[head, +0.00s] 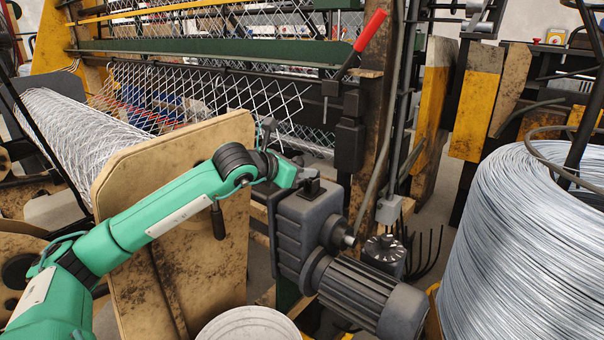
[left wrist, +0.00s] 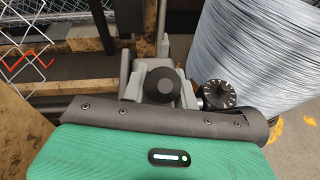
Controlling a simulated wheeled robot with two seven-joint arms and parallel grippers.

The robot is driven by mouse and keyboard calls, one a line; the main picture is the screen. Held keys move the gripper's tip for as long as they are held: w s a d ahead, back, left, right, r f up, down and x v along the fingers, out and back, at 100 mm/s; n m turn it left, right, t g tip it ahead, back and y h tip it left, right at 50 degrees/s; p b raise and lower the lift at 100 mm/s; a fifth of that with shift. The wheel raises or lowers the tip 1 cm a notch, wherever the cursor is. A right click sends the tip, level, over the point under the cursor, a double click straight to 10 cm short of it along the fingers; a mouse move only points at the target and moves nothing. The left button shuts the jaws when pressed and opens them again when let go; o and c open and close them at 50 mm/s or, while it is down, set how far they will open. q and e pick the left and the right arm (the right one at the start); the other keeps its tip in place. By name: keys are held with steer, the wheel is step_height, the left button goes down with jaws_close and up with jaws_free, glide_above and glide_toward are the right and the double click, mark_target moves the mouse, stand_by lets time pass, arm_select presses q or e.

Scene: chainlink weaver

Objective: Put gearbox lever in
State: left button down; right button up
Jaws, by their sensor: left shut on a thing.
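My left gripper (head: 306,176) is at the top of the dark grey gearbox (head: 296,225), close against a small black piece (head: 312,187) there. In the left wrist view, a round black knob (left wrist: 162,85) shows end-on among the grey fingers; I take it to be the gearbox lever's. The gripper is shut on the lever. The rest of the lever is hidden, and I cannot tell whether it is seated in the gearbox. My right gripper is not in view.
A ribbed motor (head: 362,295) extends from the gearbox. A large wire coil (head: 525,240) stands at right. A stained wooden plate (head: 190,255) is behind my left arm. A red-handled lever (head: 369,31) rises on the machine frame. A finned round part (head: 385,250) is beside the motor.

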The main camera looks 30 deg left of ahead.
arm_select(q)
steer(key=shift+f, duration=0.15)
stand_by(0.4)
steer(key=c, duration=1.5)
jaws_free()
steer(key=o, duration=0.4)
steer(key=shift+s, duration=0.1)
